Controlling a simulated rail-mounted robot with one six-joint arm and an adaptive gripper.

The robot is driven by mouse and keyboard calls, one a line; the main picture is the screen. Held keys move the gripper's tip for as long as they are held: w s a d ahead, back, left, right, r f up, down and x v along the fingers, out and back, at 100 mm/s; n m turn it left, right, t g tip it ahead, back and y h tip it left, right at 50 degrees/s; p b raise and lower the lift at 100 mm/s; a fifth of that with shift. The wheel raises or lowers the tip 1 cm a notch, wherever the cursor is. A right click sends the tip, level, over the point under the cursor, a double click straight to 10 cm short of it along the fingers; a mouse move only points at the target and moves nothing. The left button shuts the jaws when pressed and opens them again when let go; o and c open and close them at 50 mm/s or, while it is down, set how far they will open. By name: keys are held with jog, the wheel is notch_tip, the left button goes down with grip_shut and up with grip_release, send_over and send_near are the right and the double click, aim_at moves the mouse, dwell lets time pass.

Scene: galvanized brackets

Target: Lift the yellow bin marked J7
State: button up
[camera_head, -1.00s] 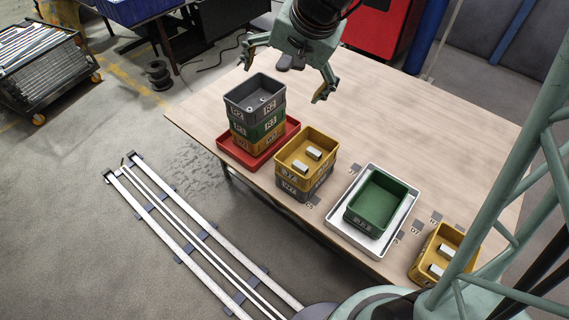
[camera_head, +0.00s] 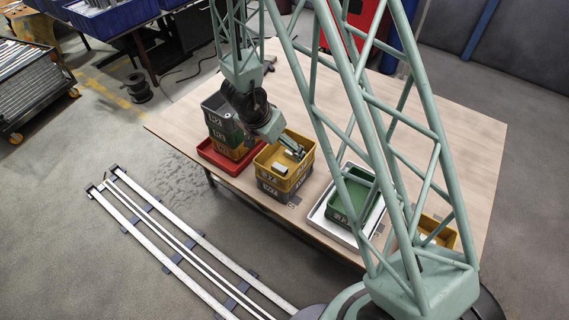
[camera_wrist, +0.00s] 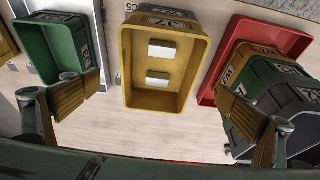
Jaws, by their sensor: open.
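A yellow bin (camera_head: 297,178) holding two pale blocks sits on a grey bin (camera_head: 268,191) near the table's front edge. In the wrist view the yellow bin (camera_wrist: 190,72) is central, its label upside down and seeming to end in 7; I cannot read it surely. My gripper (camera_wrist: 165,98) is open and empty above it, one finger towards each side. In the head view my wrist hides part of the bin's far side. Another yellow bin (camera_head: 440,233) stands at the right, partly behind my arm, and a third (camera_head: 226,149) is lowest in a stack.
The stack, with a green bin (camera_head: 224,131) and a grey bin (camera_head: 216,112) on top, stands in a red tray (camera_head: 213,159) close left of the central bin. A white tray (camera_head: 322,226) with a green bin (camera_head: 345,204) stands right.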

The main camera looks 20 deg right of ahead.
jog(key=shift+f, duration=0.1)
dwell(0.3)
jog(key=b, duration=0.3)
send_near(287, 163)
jog(key=shift+x, duration=0.85)
jog(key=shift+b+x, duration=0.7)
jog(key=shift+x, duration=1.9)
jog(key=shift+c, duration=0.4)
jog(key=c, duration=0.7)
